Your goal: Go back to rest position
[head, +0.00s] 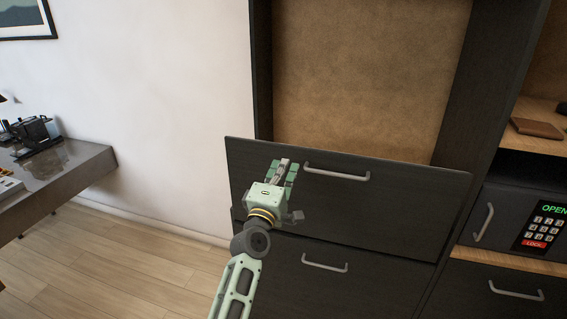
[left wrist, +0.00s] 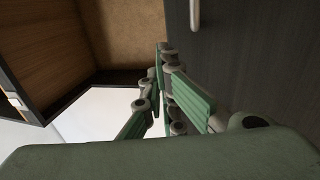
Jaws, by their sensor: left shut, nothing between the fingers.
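My left gripper (head: 284,168) is in front of the dark upper drawer front (head: 400,212), just left of its grey bar handle (head: 337,173). Its green fingers are together and empty, and they look apart from the handle. In the left wrist view, the fingers (left wrist: 160,75) point away from the camera, with the dark drawer front (left wrist: 250,60) to their right and the handle (left wrist: 194,14) at the top. My right gripper is in neither view.
The upper drawer front stands out from the cabinet; its inside is hidden. A lower drawer (head: 365,285) is below. At right are a safe (head: 500,207) reading OPEN and a brown wallet-like item (head: 537,128). A desk (head: 65,170) stands left; floor (head: 130,265) between is clear.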

